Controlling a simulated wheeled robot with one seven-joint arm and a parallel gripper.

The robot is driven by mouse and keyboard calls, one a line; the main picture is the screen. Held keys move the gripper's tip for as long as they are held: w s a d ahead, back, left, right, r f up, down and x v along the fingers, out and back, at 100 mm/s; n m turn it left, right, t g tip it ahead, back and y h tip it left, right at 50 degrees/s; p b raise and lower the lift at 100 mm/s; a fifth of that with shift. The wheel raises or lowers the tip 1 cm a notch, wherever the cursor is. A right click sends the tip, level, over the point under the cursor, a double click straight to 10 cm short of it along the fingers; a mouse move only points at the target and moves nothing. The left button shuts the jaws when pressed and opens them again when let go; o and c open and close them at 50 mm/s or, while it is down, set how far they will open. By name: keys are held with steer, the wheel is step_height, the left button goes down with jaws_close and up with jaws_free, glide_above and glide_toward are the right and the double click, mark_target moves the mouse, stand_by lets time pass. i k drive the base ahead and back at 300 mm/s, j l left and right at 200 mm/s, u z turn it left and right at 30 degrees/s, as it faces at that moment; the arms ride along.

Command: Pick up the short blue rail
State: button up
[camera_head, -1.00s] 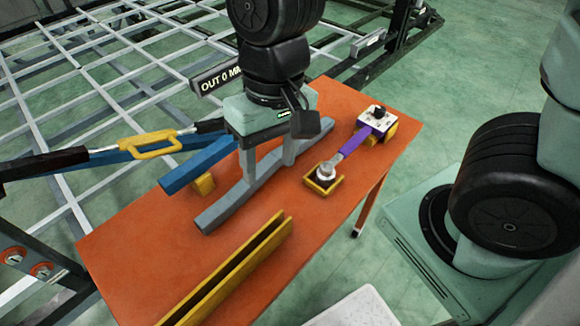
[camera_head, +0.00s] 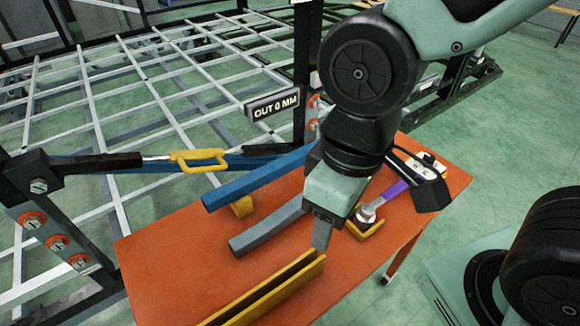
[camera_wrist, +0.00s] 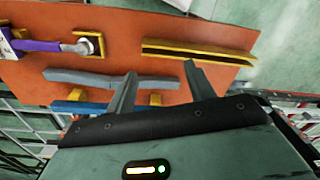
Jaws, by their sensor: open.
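The short blue rail (camera_head: 258,176) lies at the back of the orange table, on yellow rests such as the one under its near end (camera_head: 243,207). Part of its far end is behind my arm in the head view. My gripper (camera_head: 322,236) is open and empty, pointing down over the table on the near side of the rail. In the wrist view its two fingers (camera_wrist: 160,78) are spread, with the grey bar behind them.
A grey bar (camera_head: 262,230) lies between the rail and a yellow channel (camera_head: 270,293). A purple-handled tool (camera_head: 385,200) is at the right in a yellow holder. The orange table (camera_head: 170,260) is bare at left. A frame with a yellow handle (camera_head: 200,160) stands behind.

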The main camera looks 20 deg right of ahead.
mark_target(215, 201)
steer(key=l+u, duration=0.15)
steer(key=u, duration=0.6)
steer(key=j+u, duration=0.15)
steer(key=u, duration=1.2)
steer(key=z, duration=1.85)
steer(key=l+u, duration=0.45)
steer(key=k+l+u, duration=0.15)
steer(key=l+u, duration=0.3)
